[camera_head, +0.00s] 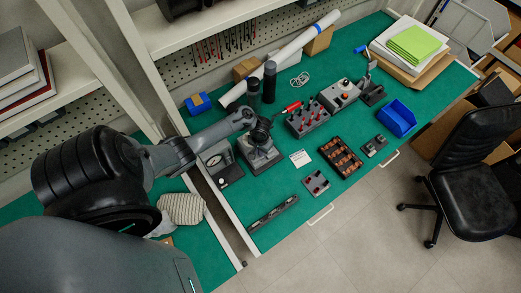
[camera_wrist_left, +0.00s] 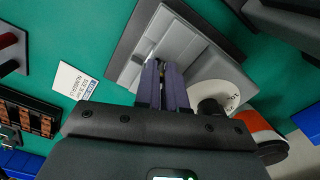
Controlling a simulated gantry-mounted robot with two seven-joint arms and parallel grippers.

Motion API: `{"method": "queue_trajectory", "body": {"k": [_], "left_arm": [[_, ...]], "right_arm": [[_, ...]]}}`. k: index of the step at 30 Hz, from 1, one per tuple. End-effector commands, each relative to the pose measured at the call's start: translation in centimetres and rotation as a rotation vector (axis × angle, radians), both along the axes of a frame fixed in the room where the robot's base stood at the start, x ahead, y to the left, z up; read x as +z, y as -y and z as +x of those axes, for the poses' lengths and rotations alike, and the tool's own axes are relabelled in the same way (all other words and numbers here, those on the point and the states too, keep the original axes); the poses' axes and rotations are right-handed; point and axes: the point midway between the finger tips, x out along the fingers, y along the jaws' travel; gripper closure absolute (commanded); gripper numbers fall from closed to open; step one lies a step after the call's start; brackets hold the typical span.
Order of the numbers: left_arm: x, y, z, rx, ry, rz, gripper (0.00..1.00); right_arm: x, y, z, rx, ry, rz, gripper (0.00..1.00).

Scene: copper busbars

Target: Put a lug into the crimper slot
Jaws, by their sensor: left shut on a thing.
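My left gripper (camera_head: 262,131) is over a grey block-like device with a dark base (camera_head: 260,156), which looks like the crimper. In the left wrist view, the dark fingers (camera_wrist_left: 163,68) are close together, pointing at the device's grey stepped body (camera_wrist_left: 172,48). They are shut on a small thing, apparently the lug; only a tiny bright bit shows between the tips. The slot is hidden, and I cannot tell whether the lug touches the device. My right gripper is not in view.
A dark tray with copper-coloured parts (camera_head: 341,157) and a white label card (camera_head: 300,158) lie to the right. A block with dark and red pegs (camera_head: 308,118) stands behind. A blue bin (camera_head: 397,118) is farther right. The green front strip is partly clear.

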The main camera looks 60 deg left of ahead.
Motion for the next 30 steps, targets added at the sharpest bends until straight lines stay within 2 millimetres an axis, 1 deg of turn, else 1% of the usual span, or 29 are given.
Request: {"method": "queue_trajectory", "body": {"k": [17, 25, 30], "left_arm": [[-0.16, 0.02, 0.01, 0.000, 0.000, -0.001, 1.00], [-0.70, 0.03, 0.03, -0.001, 0.000, -0.001, 1.00], [-0.67, 0.02, 0.02, 0.000, 0.000, -0.001, 1.00]], "right_arm": [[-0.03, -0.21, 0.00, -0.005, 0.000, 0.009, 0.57], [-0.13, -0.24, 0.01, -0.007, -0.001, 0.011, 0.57], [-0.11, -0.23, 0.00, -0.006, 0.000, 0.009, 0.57]]}}
